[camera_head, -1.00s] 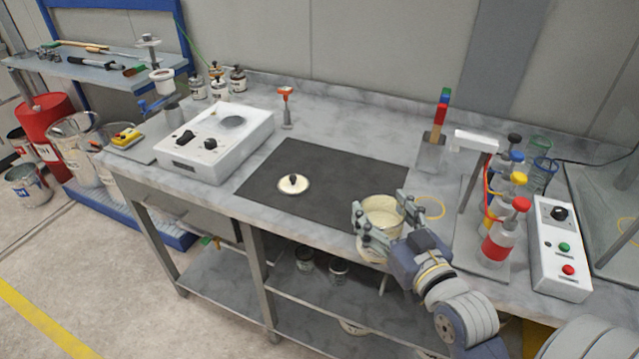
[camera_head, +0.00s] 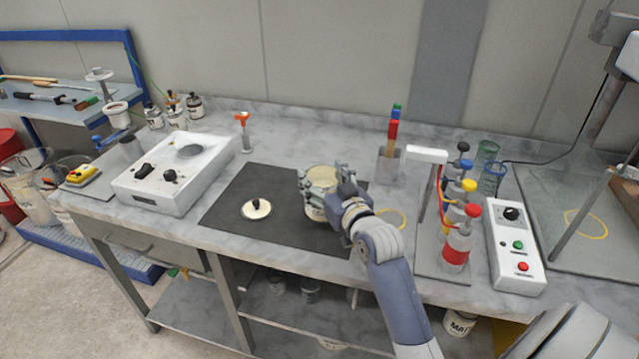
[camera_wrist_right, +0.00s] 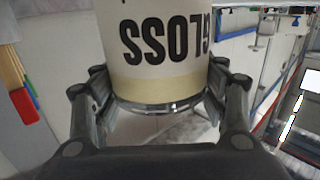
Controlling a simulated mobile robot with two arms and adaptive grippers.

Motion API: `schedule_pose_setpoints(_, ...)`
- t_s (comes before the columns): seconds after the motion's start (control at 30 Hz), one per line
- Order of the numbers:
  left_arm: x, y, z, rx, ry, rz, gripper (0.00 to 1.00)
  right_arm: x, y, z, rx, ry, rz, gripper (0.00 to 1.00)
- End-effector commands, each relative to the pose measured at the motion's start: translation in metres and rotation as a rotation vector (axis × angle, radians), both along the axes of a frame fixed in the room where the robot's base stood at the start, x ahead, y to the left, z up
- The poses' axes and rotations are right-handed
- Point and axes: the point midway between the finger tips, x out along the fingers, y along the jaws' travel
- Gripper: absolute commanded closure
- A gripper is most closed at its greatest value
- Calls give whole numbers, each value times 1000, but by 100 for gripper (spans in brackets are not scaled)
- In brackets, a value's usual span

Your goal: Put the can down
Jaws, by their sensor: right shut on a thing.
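The can (camera_head: 318,214) is cream-white with an open top showing pale contents. My right gripper (camera_head: 328,186) is shut around its side, over the right part of the dark mat (camera_head: 232,196). In the right wrist view, the can (camera_wrist_right: 155,50) fills the top middle, its "GLOSS" lettering appearing upside down, with the fingers (camera_wrist_right: 160,108) on both sides. Whether the can's base touches the mat is hard to tell. A round lid with a dark knob (camera_head: 256,211) lies on the mat to the left of the can. My left gripper is not in view.
A white hot-plate-like device (camera_head: 180,172) stands left of the mat. A holder with coloured-handled tools (camera_head: 391,160) is behind right. Bottles with coloured caps (camera_head: 458,240) and a control box (camera_head: 513,245) stand right. A yellow ring (camera_head: 391,219) marks the bench beside the mat.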

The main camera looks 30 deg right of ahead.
Motion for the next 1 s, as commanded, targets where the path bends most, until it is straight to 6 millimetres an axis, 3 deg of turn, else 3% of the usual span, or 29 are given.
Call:
schedule_pose_setpoints(0.2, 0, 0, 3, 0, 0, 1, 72, 16, -1, -1, -1, -3, 0, 93)
schedule_pose_setpoints(0.5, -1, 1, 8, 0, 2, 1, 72, 15, -1, -34, -2, -3, -1, 93)
schedule_pose_setpoints(0.87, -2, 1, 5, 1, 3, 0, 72, 15, -1, -38, -2, -4, -1, 93)
schedule_pose_setpoints(0.9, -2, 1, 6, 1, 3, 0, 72, 15, -1, -39, -1, 0, -1, 25)
schedule_pose_setpoints(0.97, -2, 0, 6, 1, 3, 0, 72, 15, -1, -39, -1, 1, -1, 13)
schedule_pose_setpoints(1.0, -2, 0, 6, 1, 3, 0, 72, 15, -1, -40, -1, 1, -1, 13)
